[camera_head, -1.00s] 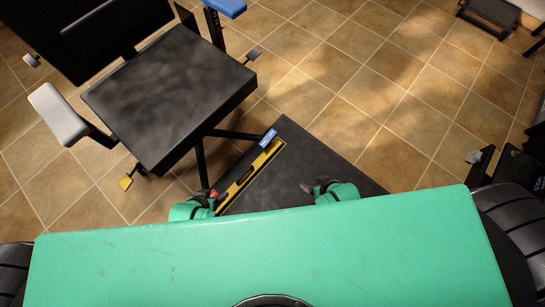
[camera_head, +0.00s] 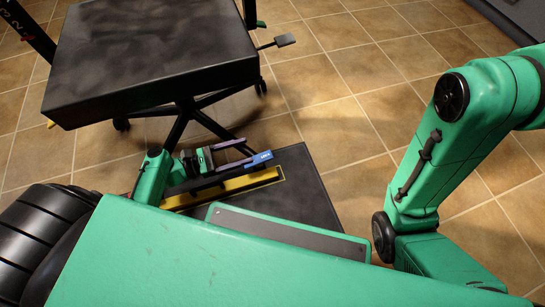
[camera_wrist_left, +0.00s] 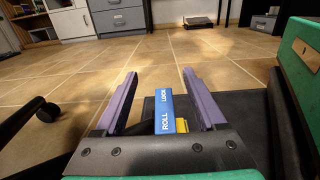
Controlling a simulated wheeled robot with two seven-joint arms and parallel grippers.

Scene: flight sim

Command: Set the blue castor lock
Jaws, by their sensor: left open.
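The blue castor lock (camera_head: 259,158) is a small blue lever at the far end of a yellow bar (camera_head: 225,186) on a black floor plate (camera_head: 318,205). In the left wrist view the blue lever (camera_wrist_left: 164,110) shows the words LOCK and ROLL. My left gripper (camera_head: 248,152) is open, with purple fingers reaching toward the lever from the left. In the left wrist view the lever lies between the two open fingers (camera_wrist_left: 160,75), and I cannot tell whether they touch it. My right arm (camera_head: 440,150) is at the right; its gripper is out of view.
A black chair seat (camera_head: 150,55) on a castored base stands just behind my left gripper, with a lever (camera_head: 280,42) at its side. A castor (camera_wrist_left: 47,111) also shows in the left wrist view. Tiled floor (camera_head: 350,75) is open beyond the plate.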

